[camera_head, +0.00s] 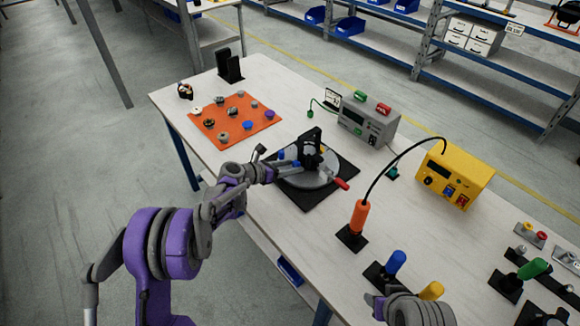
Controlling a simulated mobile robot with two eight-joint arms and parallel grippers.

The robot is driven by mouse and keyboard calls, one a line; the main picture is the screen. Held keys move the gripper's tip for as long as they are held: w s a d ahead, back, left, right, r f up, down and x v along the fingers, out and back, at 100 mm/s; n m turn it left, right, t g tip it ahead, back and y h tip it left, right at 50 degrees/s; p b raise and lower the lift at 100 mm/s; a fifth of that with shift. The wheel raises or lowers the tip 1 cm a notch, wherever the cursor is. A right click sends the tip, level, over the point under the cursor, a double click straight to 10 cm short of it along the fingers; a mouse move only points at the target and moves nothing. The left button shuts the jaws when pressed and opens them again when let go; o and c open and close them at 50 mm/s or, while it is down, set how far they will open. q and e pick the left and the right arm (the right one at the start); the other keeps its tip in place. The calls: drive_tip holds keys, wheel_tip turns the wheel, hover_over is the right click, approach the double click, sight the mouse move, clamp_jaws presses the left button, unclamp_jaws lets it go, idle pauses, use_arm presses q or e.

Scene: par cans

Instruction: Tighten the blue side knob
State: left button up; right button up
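A round grey fixture plate (302,181) with a black upright clamp (311,147) stands on a black base on the table. A small blue side knob (282,154) shows on the left side of the fixture, with another small blue part just right of it. A red-handled lever (341,184) sticks out at the right. My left gripper (270,165) is at the fixture's left edge, close to the blue knob. Its fingertips are too small to tell whether they touch or grip it. My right gripper (377,303) is at the bottom, away from the fixture, its fingers unclear.
An orange mat (258,126) with several small knobs lies left of the fixture. A grey meter box (367,122) and a yellow power box (454,173) stand behind and right. An orange-handled tool (358,214) stands upright in a black holder, with a black cable arching above.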

use_arm(q)
clamp_jaws()
use_arm(e)
drive_tip(key=shift+f, duration=0.15)
use_arm(q)
drive_tip(key=shift+s+d+f+m+t+y+b, duration=0.1)
drive_tip(key=shift+m+t+y+b, duration=0.4)
drive_tip(key=shift+m+b, duration=0.6)
use_arm(e)
drive_tip(key=shift+s+f, duration=0.25)
drive_tip(key=shift+f, duration=0.8)
use_arm(q)
drive_tip(key=shift+m+t+y+b, duration=0.6)
drive_tip(key=shift+m+t+b, duration=0.15)
drive_tip(key=shift+m, duration=0.45)
use_arm(e)
drive_tip(key=shift+s+f, duration=0.1)
drive_tip(key=shift+f, duration=0.75)
use_arm(q)
drive_tip(key=shift+o, duration=1)
unclamp_jaws()
drive_tip(key=shift+s, duration=0.1)
